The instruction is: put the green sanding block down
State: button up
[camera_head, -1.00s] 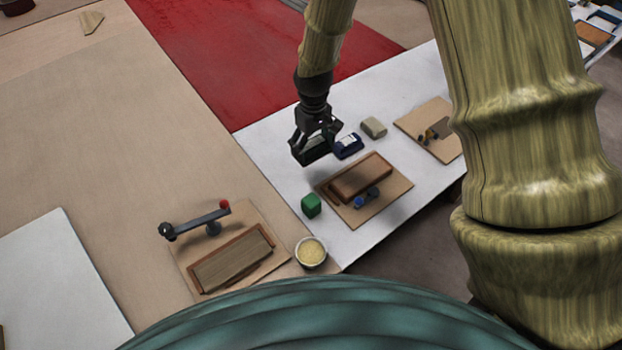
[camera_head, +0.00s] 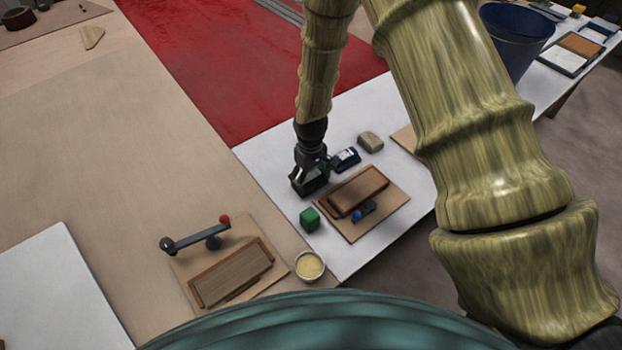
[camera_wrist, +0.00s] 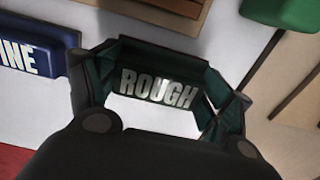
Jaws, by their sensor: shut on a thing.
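The dark green sanding block (camera_wrist: 157,88), with the word ROUGH on it, shows between the fingers of my gripper (camera_wrist: 155,105) in the wrist view. In the head view my gripper (camera_head: 309,177) is shut on the block (camera_head: 312,188), which looks almost black there and is partly hidden by the fingers. It is low over the white table (camera_head: 268,158), left of the wooden board. I cannot tell whether its underside touches the table.
A blue block (camera_head: 345,159) marked FINE in the wrist view (camera_wrist: 38,48) sits close by. A bright green cube (camera_head: 309,219) stands in front, a board with a brown block (camera_head: 358,191) to the right, and a grey-beige block (camera_head: 370,142) behind. A cup (camera_head: 309,266) stands nearer.

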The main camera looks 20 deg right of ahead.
aim_at(311, 177)
jog(key=shift+f, duration=0.65)
jog(key=shift+f, duration=0.15)
jog(key=o, duration=1.1)
jog(key=shift+r+b, duration=1.65)
jog(key=shift+r, duration=4.5)
